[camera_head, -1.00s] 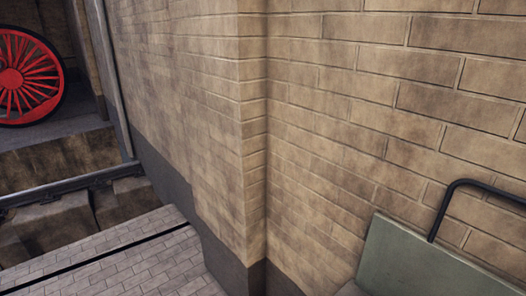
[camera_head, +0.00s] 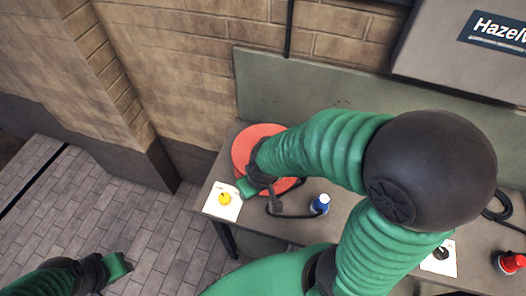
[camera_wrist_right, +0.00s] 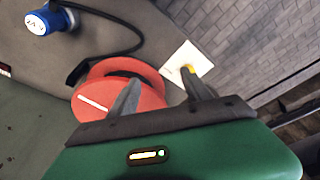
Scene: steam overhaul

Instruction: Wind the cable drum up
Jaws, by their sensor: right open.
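The cable drum, an orange-red disc (camera_head: 243,148), lies on the bench against the wall, partly hidden by my right arm. In the right wrist view the drum (camera_wrist_right: 125,68) shows two red flanges and a white mark on top. A black cable (camera_wrist_right: 112,22) curves from near it past a blue item (camera_wrist_right: 47,19). My right gripper (camera_head: 252,184) is over the drum's near side; its two fingers (camera_wrist_right: 160,78) are apart, one overlapping the drum in the picture. Contact cannot be told. My left gripper (camera_head: 122,268) is low at the left, away from the bench; its jaws are unclear.
A white card with a yellow knob (camera_head: 224,199) lies at the bench's left corner. A blue-topped item (camera_head: 321,203), a black knob on a card (camera_head: 441,253) and a red item (camera_head: 511,263) stand rightward. A grey box (camera_head: 470,50) overhangs. Paved floor (camera_head: 150,215) is clear.

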